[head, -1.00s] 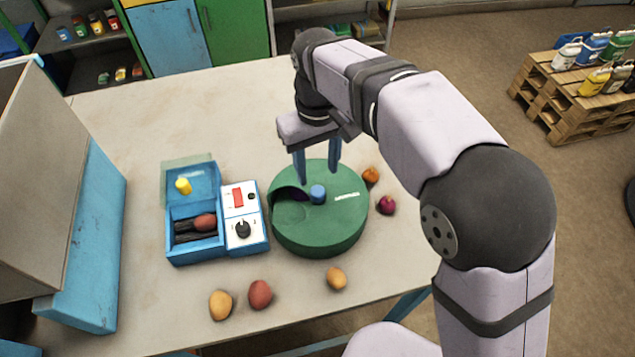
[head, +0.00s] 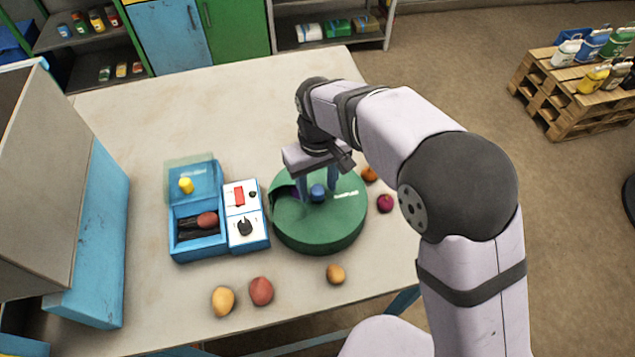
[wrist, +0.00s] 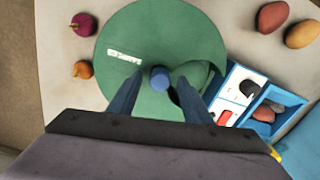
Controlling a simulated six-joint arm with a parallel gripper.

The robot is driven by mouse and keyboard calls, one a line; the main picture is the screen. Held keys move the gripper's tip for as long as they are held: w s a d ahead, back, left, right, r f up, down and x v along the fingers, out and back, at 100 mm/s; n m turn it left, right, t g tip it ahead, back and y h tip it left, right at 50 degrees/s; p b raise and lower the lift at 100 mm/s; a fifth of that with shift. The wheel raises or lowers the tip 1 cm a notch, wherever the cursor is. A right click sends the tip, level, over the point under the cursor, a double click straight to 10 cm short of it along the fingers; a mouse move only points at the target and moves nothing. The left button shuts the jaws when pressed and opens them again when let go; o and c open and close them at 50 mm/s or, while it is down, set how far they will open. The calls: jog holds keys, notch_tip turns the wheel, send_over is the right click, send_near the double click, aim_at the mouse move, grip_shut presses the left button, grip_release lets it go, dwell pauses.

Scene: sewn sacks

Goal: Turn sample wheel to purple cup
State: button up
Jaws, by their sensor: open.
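The sample wheel is a round green drum (head: 325,235) on the table, with a white label on top and a blue knob (head: 318,192) at its centre. It also shows in the wrist view (wrist: 165,30). A dark opening in its lid shows on the left in the head view, with a hint of purple inside; I cannot make out a cup clearly. My gripper (head: 318,203) is open above the wheel, its blue fingers on either side of the knob. In the wrist view the knob (wrist: 160,78) sits between the fingertips, with gaps visible on both sides.
A blue box (head: 198,245) with an open clear lid and a control panel (head: 245,215) stands left of the wheel. Several potatoes and onions lie around the wheel. A large grey and blue cabinet (head: 90,240) stands at the left. The table's back is clear.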

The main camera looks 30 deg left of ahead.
jog(key=shift+c, duration=0.4)
grip_shut()
jog(key=shift+n, duration=0.5)
jog(key=n, duration=0.2)
jog(key=shift+r+n+p, duration=0.1)
jog(key=shift+n+p, duration=0.25)
jog(key=shift+n, duration=0.05)
jog(key=n, duration=0.3)
jog(key=shift+n, duration=0.4)
jog(key=n+p, duration=0.1)
jog(key=n, duration=0.5)
jog(key=shift+a+n, duration=0.1)
jog(key=shift+n, duration=0.2)
